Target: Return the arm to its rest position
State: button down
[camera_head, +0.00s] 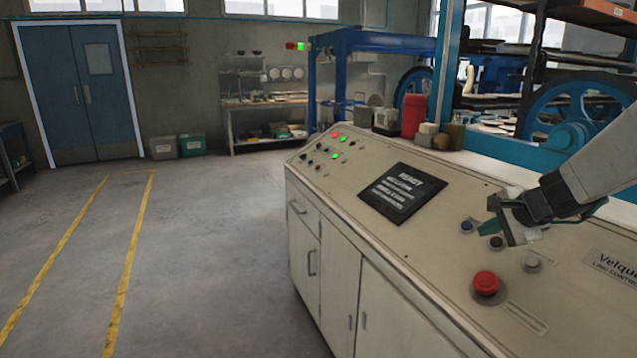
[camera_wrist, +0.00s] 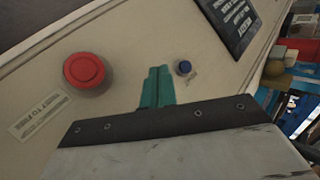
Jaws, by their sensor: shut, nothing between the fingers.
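My gripper (camera_head: 487,229) is at the right of the head view, over the sloped top of a cream control console (camera_head: 440,264). Its green fingertips are together and empty, close to a blue button (camera_head: 467,226). In the wrist view the shut green fingers (camera_wrist: 157,88) stand between a red mushroom button (camera_wrist: 84,70) and the blue button (camera_wrist: 183,68). I cannot tell whether the fingertips touch the panel. The red button also shows in the head view (camera_head: 486,283), below my gripper.
A dark display (camera_head: 403,194) with light text sits on the console, left of my gripper. Black and grey (camera_head: 532,264) buttons are close to my gripper. Blue machinery with a large wheel (camera_head: 580,115) stands behind. Open floor (camera_head: 200,260) with yellow lines lies left.

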jog(key=s+a+n+g+y, duration=0.1)
jog(key=s+a+n+g, duration=0.2)
jog(key=s+a+n, duration=0.45)
jog(key=s+a+n+g+y, duration=0.1)
jog(key=s+a+n+g, duration=0.3)
jog(key=s, duration=0.6)
jog(key=s+a+r+n+h, duration=0.1)
jog(key=s+a+n+h, duration=0.1)
jog(key=s, duration=0.5)
jog(key=s+a+r+n+h, duration=0.1)
jog(key=s+a+r+n, duration=0.1)
jog(key=s, duration=0.5)
jog(key=shift+s+a+n+h, duration=0.15)
jog(key=shift+n+h, duration=0.2)
jog(key=shift+h, duration=0.05)
